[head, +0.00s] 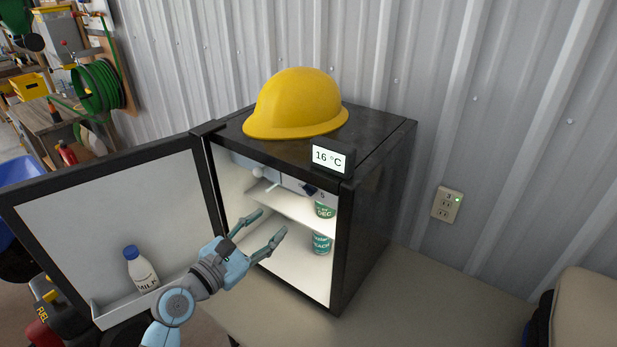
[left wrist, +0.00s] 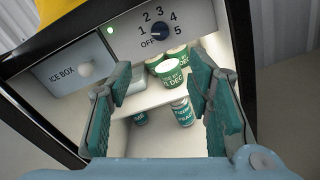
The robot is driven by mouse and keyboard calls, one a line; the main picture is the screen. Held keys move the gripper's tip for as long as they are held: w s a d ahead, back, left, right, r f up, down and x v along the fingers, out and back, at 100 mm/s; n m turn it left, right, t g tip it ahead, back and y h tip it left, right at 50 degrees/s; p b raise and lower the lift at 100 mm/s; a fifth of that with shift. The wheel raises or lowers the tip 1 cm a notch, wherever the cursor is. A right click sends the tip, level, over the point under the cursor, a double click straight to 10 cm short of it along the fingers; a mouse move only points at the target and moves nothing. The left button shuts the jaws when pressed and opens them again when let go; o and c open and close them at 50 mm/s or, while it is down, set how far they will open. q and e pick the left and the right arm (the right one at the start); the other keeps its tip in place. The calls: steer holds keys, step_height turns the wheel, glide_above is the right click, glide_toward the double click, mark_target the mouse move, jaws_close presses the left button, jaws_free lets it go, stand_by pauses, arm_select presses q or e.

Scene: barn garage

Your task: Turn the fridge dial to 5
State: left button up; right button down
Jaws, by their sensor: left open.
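The small black fridge (head: 375,210) stands with its door open to the left. In the left wrist view its dark round dial (left wrist: 160,32) sits on a grey panel, with marks from OFF and 1 through 5 around it. I cannot tell for sure which mark it points to. In the head view the dial (head: 310,189) is small, under the top edge. My left gripper (head: 272,224) is open and empty at the fridge opening, below the dial and apart from it. Its two fingers also show in the left wrist view (left wrist: 160,75). My right gripper is not in view.
The ice box (left wrist: 72,72) is left of the dial. Green tubs (left wrist: 172,75) stand on the shelf below, with cans (left wrist: 182,112) lower down. A yellow hard hat (head: 297,103) and a 16 °C display (head: 328,158) are on top. A milk bottle (head: 140,270) stands in the door (head: 90,220).

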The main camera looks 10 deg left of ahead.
mark_target(306, 192)
arm_select(q)
steer(key=x, duration=0.4)
steer(key=b+x, duration=0.1)
steer(key=x, duration=0.4)
steer(key=r+b+x, duration=0.1)
steer(key=x, duration=0.3)
steer(key=shift+w+d, duration=0.2)
steer(key=shift+d, duration=0.2)
steer(key=shift+s+r, duration=0.1)
steer(key=shift+s, duration=0.05)
steer(key=shift+c, duration=0.7)
jaws_close()
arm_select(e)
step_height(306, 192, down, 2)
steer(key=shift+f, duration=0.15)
